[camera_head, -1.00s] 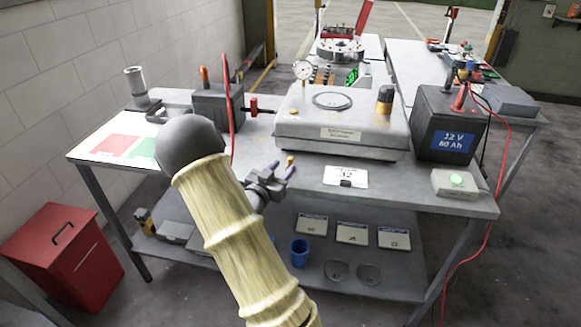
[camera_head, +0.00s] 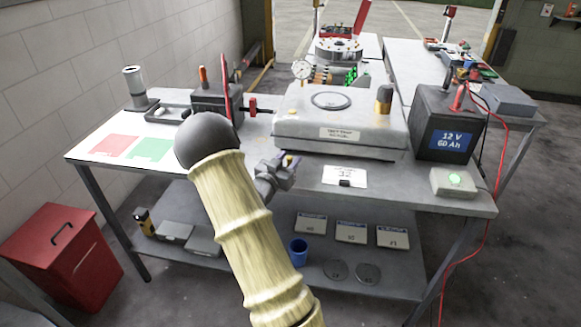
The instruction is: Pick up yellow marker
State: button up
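A small yellow piece, which looks like the yellow marker (camera_head: 282,154), shows at the fingertips of my gripper (camera_head: 287,159), on the bench in front of the grey box. My arm covers part of the bench's front left.
The grey box (camera_head: 338,122) stands close behind my gripper. A white card (camera_head: 345,175) lies to the right. A black battery (camera_head: 445,124) with red cables and a box with a green button (camera_head: 454,183) are further right. A vise-like block (camera_head: 216,104) is at the left.

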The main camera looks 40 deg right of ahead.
aim_at(289, 158)
jog(key=shift+s, duration=0.1)
jog(key=shift+c, duration=0.5)
jog(key=shift+d, duration=0.15)
grip_shut()
jog(key=shift+r, duration=0.1)
notch_tip(289, 158, up, 10)
jog(key=shift+f+p, duration=0.1)
jog(key=shift+p, duration=0.35)
